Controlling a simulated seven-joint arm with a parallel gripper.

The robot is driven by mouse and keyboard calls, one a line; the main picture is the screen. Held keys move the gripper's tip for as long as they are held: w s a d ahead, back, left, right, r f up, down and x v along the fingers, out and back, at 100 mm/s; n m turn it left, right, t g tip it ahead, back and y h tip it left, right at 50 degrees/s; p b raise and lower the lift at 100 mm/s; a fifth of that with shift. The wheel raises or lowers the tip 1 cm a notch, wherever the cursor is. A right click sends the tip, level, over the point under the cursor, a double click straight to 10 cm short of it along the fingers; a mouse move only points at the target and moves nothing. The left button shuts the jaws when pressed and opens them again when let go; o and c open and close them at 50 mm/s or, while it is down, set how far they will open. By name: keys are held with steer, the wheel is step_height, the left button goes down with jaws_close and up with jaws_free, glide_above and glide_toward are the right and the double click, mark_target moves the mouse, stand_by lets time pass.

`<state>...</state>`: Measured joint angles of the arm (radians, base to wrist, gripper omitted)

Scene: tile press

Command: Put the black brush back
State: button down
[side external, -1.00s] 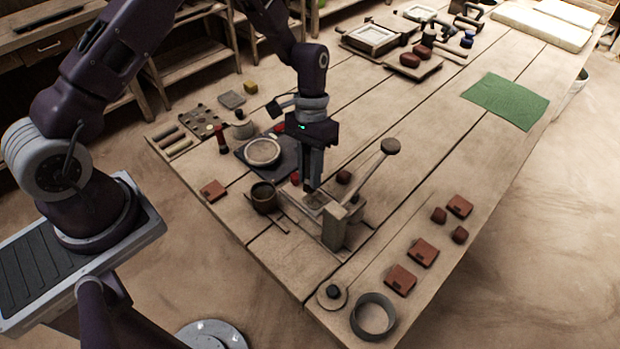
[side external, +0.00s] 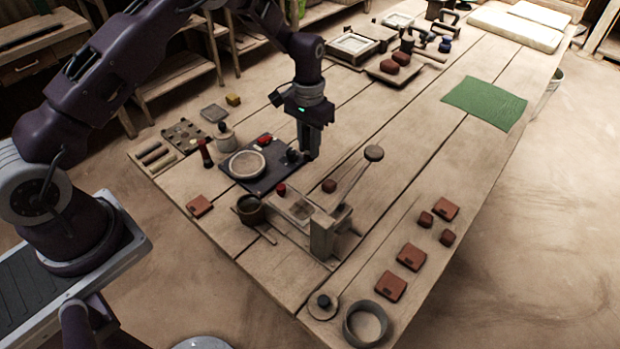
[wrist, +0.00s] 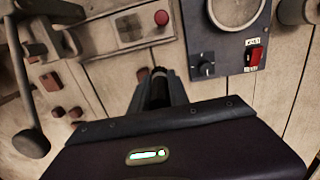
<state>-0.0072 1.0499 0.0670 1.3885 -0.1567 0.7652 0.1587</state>
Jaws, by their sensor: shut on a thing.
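My gripper (side external: 308,154) points down over the table just right of the dark panel (side external: 268,178). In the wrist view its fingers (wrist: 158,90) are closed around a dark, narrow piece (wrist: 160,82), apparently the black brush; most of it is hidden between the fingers. In the side view the fingers hide it. The tile press (side external: 322,238), with its long round-ended lever, stands in front of the gripper. Its shallow mould (side external: 298,206) lies left of the post, with a red button (side external: 281,189) beside it.
A dark cup (side external: 250,209) stands left of the press. A round pale plate (side external: 247,164) and a black knob (side external: 292,155) are on the panel. Reddish tiles (side external: 411,257) and a metal ring (side external: 366,325) lie at the front right. The table between press and green cloth (side external: 485,103) is mostly clear.

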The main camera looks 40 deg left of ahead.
steer(key=shift+t+y, duration=0.3)
steer(key=f, duration=0.3)
steer(key=w+a+f, duration=0.1)
steer(key=f, duration=0.2)
steer(key=w+f, duration=0.1)
steer(key=f, duration=0.2)
steer(key=shift+w+a+f, duration=0.15)
steer(key=shift+w+f, duration=0.1)
steer(key=shift+f, duration=0.05)
steer(key=c, duration=1.3)
jaws_free()
steer(key=shift+f, duration=0.1)
steer(key=shift+o, duration=0.2)
step_height(320, 180, up, 12)
